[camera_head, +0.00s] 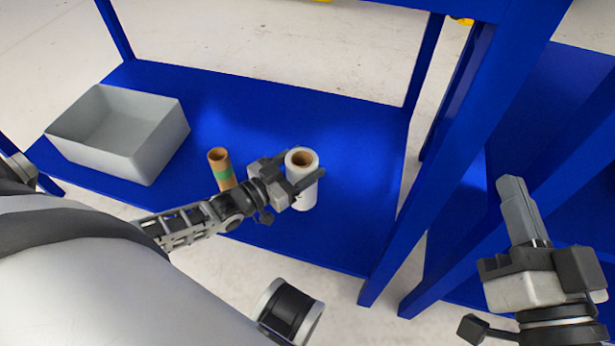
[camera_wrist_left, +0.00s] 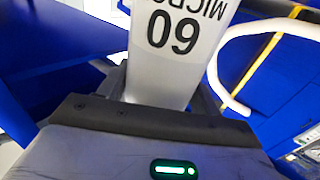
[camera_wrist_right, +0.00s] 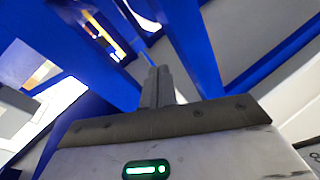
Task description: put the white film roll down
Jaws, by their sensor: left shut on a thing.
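The white film roll (camera_head: 303,190) stands upright at the blue shelf, with its brown core showing at the top. My left gripper (camera_head: 306,183) is shut on the roll from its left side. In the left wrist view the white roll (camera_wrist_left: 178,45) fills the space between the fingers, with the printed text "60" and "MICRO" upside down. I cannot tell whether the roll's base touches the shelf. My right gripper (camera_head: 520,210) is at the right, away from the roll. Its fingers (camera_wrist_right: 157,88) look together and empty.
The blue shelf (camera_head: 350,140) holds an empty grey bin (camera_head: 130,140) at the left and a brown cardboard tube (camera_head: 219,165) with a green band left of the roll. Blue posts (camera_head: 450,160) stand to the right. The shelf behind the roll is clear.

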